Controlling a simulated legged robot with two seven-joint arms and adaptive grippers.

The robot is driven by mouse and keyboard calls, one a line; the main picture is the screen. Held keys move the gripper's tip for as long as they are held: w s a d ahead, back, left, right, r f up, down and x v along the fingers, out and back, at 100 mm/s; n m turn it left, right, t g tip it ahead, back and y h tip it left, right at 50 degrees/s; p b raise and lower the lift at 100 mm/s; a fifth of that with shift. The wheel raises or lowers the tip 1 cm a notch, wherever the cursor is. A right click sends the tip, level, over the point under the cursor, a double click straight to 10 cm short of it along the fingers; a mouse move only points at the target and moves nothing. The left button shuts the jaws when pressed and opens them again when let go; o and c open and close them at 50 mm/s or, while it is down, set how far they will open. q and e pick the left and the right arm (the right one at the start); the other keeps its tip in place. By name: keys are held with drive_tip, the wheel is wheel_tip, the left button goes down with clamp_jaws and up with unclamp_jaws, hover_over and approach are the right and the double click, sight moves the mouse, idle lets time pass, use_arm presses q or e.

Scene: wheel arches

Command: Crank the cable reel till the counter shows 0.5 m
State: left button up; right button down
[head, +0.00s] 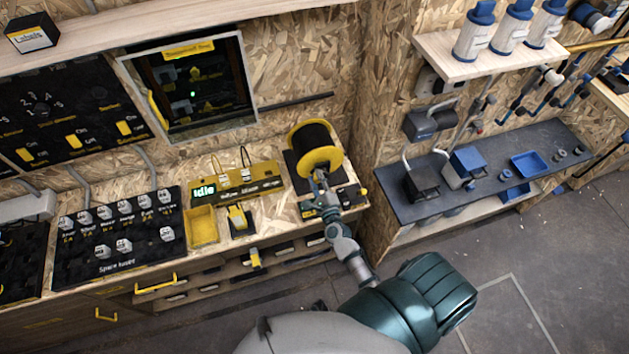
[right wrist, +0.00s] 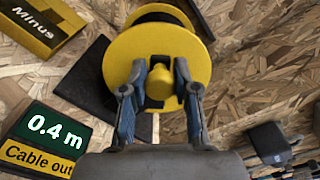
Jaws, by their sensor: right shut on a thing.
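The cable reel (head: 317,150) has yellow flanges and a dark winding and stands on a black base on the wooden bench. In the right wrist view, its yellow flange (right wrist: 125,57) faces me, with a yellow crank knob (right wrist: 160,82) sticking out. My right gripper (head: 318,180) reaches the reel from the front. Its two fingers, also seen in the right wrist view (right wrist: 164,80), are shut on the knob, one on each side. The counter (right wrist: 52,130) reads 0.4 m above the label "Cable out". My left gripper is not in view.
Left of the reel is a yellow panel (head: 237,183) with a display reading "Idle". A yellow tray (head: 202,226) and a black board (head: 115,230) of small labelled parts lie further left. A dark side bench (head: 490,190) with blue items stands at right.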

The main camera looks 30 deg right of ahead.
drive_tip(key=shift+s+d+f, duration=0.15)
drive_tip(key=shift+f, duration=0.05)
idle(0.4)
drive_tip(key=c, duration=1.1)
unclamp_jaws()
drive_tip(key=shift+o, duration=1.2)
drive_tip(key=shift+m, duration=0.3)
drive_tip(key=shift+d+r, duration=0.1)
drive_tip(key=shift+d, duration=0.05)
drive_tip(key=v, duration=1.2)
